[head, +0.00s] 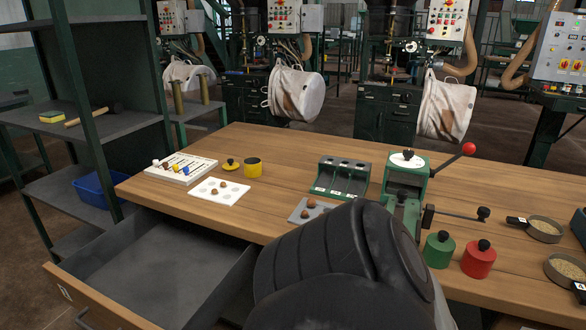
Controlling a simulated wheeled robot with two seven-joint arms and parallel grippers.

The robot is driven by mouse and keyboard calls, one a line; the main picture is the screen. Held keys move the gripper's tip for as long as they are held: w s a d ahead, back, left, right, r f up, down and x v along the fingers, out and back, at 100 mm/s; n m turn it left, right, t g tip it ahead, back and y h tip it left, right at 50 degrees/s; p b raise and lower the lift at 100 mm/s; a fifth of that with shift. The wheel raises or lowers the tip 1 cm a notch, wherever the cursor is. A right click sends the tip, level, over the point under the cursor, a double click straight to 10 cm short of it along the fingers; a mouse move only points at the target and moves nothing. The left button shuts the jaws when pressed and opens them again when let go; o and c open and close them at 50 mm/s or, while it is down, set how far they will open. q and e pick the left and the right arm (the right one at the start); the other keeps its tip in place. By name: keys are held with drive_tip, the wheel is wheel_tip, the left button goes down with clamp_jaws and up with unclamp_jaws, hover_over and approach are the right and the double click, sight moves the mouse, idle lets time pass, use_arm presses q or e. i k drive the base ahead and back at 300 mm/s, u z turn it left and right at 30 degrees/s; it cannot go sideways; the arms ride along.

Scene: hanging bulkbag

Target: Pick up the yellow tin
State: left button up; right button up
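The yellow tin (253,169) stands upright on the wooden table, left of the middle. Its top looks open and dark inside. A yellow lid (231,164) with a black knob lies on the table just to its left, apart from it. Neither of my grippers can be seen. A dark, rounded part of my own arm fills the lower middle and hides part of the table's front edge.
A white board with pegs (180,167) and a white tray (220,191) lie left of the tin. A green rack (342,180), a lever device (407,178), a green tin (439,250) and a red tin (478,262) stand right. An open drawer (150,270) juts out front left.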

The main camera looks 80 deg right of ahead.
sight(253, 166)
drive_tip(key=z, duration=1.35)
drive_tip(key=i, duration=0.4)
drive_tip(key=u, duration=0.05)
